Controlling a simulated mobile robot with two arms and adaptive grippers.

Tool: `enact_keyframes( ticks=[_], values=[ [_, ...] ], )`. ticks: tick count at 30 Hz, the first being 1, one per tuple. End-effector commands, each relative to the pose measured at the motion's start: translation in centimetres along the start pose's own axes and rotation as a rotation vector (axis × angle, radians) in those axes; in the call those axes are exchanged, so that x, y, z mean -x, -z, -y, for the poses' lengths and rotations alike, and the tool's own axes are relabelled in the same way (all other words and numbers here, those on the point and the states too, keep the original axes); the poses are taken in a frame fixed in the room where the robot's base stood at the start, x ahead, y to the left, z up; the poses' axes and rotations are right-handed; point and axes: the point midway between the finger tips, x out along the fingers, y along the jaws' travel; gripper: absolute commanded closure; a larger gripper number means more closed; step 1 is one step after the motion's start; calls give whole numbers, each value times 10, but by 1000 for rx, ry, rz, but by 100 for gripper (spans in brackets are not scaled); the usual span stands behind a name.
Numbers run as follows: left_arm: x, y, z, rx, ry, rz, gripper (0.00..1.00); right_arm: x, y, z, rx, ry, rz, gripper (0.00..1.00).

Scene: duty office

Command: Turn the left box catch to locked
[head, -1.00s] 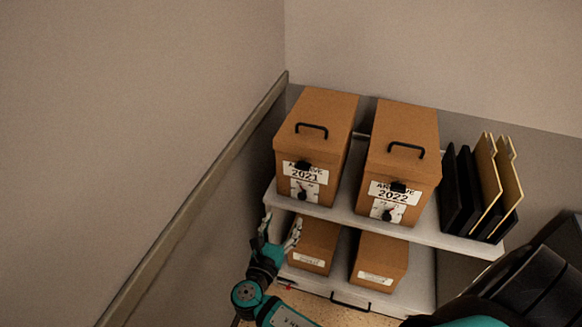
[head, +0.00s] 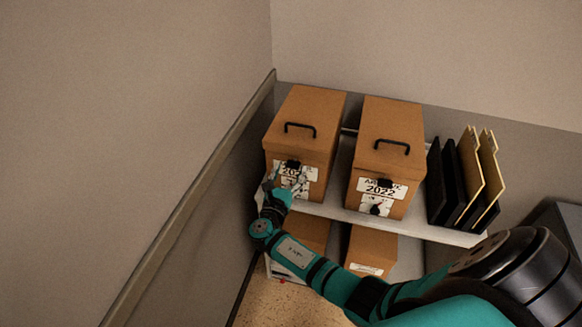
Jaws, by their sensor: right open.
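The left archive box (head: 309,107), brown with a black top handle and a label partly reading 2021, stands on the upper shelf. Its black latch (head: 293,164) shows above my gripper. The dial-like catch low on its front is hidden behind my gripper. My right gripper (head: 288,184) is open, in front of the box's lower front face. I cannot tell whether its fingers touch the catch. The right archive box (head: 389,138), labelled 2022, shows its own black catch (head: 376,209) on a white plate. My left gripper is out of view.
The upper shelf (head: 430,230) also holds black and tan folders (head: 470,170) at the right. Smaller brown boxes (head: 370,250) sit on the lower shelf, partly behind my arm. A wall with a rail (head: 190,188) runs close on the left.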

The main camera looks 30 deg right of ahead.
Motion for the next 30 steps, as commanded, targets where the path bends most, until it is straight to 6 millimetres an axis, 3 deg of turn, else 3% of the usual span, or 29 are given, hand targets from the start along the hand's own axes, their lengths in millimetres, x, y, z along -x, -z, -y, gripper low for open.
enact_keyframes(
  ticks=[6,15,27,30],
  values=[
    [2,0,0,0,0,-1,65,-18,0,-1,0,-1,-1,37],
    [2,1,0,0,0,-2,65,-20,1,0,-1,-1,-1,37],
    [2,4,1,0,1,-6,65,-20,1,0,-1,-1,-1,89],
    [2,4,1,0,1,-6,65,-20,1,0,-2,-1,-1,92]
  ],
)
